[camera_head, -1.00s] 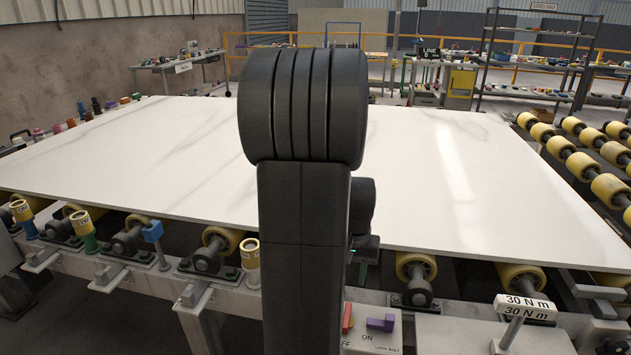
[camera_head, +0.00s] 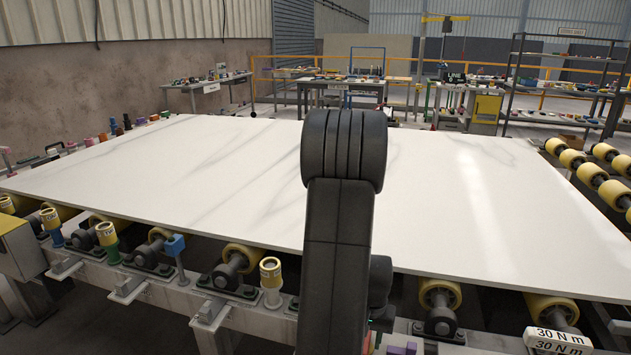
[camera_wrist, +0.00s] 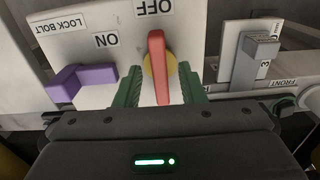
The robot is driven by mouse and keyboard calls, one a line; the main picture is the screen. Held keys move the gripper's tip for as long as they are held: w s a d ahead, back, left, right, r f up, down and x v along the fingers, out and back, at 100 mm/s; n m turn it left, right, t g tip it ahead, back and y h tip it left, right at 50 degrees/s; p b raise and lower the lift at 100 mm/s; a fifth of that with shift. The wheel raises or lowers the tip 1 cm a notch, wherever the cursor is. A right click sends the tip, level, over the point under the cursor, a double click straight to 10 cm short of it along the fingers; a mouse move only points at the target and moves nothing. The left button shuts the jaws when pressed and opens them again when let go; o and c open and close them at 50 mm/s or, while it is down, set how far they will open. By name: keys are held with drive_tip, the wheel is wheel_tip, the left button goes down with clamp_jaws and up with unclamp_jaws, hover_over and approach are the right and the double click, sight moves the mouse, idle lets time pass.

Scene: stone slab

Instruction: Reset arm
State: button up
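My arm stands folded in front of the stone slab (camera_head: 200,170) in the head view and hides part of it. My gripper (camera_wrist: 160,72) shows in the wrist view as two green fingers set apart. A red lever (camera_wrist: 158,65) on a yellow hub sits between them, with small gaps on both sides, so the gripper looks open. The lever stands on a pale panel (camera_wrist: 85,35) marked ON, OFF and LOCK BOLT. A purple block-shaped handle (camera_wrist: 85,80) is left of the fingers. In the head view the gripper is hidden behind the arm.
The slab lies on yellow rollers (camera_head: 440,292) over a steel frame. A 30 N m sign (camera_head: 558,338) stands at the lower right. A grey slider block (camera_wrist: 262,48) is right of the gripper. Workbenches and shelves stand far behind the slab.

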drive_tip(key=shift+r, duration=0.1)
idle(0.3)
wheel_tip(320, 180, up, 14)
drive_tip(key=p, duration=0.2)
wheel_tip(320, 180, down, 14)
drive_tip(key=shift+r+b, duration=0.2)
drive_tip(key=shift+b, duration=0.8)
drive_tip(key=shift+f, duration=0.3)
drive_tip(key=n+p, duration=0.1)
drive_tip(key=n, duration=0.4)
drive_tip(key=shift+r+p, duration=0.1)
drive_tip(key=shift+p, duration=0.25)
drive_tip(key=n+p, duration=0.1)
drive_tip(key=n, duration=0.3)
drive_tip(key=shift+n+p, duration=0.35)
drive_tip(key=shift+n, duration=0.05)
